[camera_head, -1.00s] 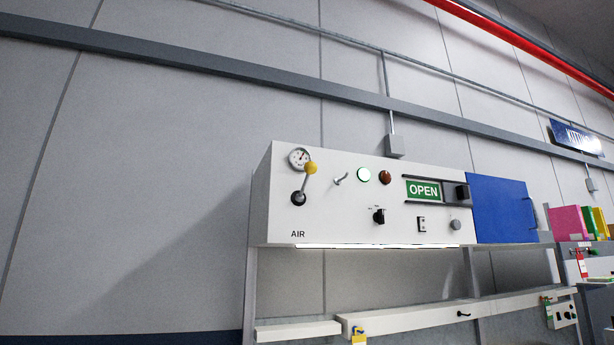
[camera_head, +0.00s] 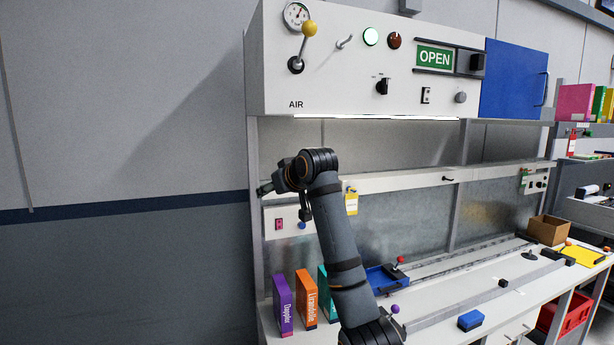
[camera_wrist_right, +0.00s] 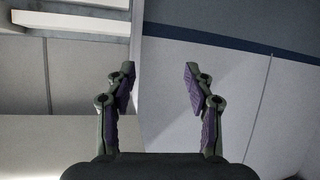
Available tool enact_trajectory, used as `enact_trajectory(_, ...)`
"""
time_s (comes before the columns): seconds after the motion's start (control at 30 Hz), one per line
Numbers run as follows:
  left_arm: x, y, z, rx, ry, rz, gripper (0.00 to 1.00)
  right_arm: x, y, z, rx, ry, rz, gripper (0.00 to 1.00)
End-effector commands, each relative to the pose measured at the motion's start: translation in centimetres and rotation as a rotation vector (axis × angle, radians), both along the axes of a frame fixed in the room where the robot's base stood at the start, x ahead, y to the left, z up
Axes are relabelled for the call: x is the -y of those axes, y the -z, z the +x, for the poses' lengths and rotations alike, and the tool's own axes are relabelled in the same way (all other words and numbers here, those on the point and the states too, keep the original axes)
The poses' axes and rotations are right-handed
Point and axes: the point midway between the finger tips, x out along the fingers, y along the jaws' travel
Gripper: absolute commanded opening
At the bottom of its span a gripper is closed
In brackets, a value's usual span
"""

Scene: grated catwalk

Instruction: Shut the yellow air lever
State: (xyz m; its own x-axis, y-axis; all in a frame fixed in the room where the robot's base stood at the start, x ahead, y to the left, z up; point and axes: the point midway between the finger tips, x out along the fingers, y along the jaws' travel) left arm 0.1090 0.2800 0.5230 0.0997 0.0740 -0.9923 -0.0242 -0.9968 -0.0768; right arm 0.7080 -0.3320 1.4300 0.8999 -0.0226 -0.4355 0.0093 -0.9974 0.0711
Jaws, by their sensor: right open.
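The air lever has a yellow ball knob (camera_head: 309,28) on a short metal rod. The rod runs up and slightly right from a dark pivot (camera_head: 295,65) on the white panel, above the word AIR. A round gauge (camera_head: 295,14) sits just behind the knob. My right gripper (camera_head: 268,188) is below the panel's lower left corner, well below the lever and apart from it. In the right wrist view its two fingers (camera_wrist_right: 158,75) are spread with nothing between them. The lever does not show in that view. My left gripper is not in view.
The white control panel (camera_head: 360,95) overhangs a workbench (camera_head: 440,300). Purple, orange and teal books (camera_head: 305,297) stand at the bench's left. A blue tray (camera_head: 385,279) lies near my right arm. The wall left of the panel is clear.

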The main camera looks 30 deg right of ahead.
Motion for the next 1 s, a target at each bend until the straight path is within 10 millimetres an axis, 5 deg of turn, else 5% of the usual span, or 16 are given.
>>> enact_trajectory(0.03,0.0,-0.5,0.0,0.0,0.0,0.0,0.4,0.9,-7.9,-1.8,0.086,-0.001,0.005,0.53)
enact_trajectory(0.1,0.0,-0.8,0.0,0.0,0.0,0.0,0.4,1.7,-16.3,-5.0,0.178,-0.01,0.014,0.53)
enact_trajectory(0.2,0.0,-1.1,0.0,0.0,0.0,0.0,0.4,2.7,-25.6,-10.5,0.29,-0.024,0.022,0.53)
enact_trajectory(0.33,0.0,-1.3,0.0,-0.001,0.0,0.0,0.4,3.6,-33.0,-16.6,0.391,-0.041,0.03,0.53)
enact_trajectory(0.47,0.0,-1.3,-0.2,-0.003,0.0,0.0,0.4,4.0,-35.9,-19.8,0.437,-0.05,0.033,0.53)
enact_trajectory(0.63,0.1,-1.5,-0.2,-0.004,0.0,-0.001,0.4,4.0,-36.4,-20.2,0.444,-0.053,0.034,0.53)
enact_trajectory(1.0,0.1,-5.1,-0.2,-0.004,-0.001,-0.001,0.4,3.7,-36.8,-13.6,0.441,-0.053,0.035,0.53)
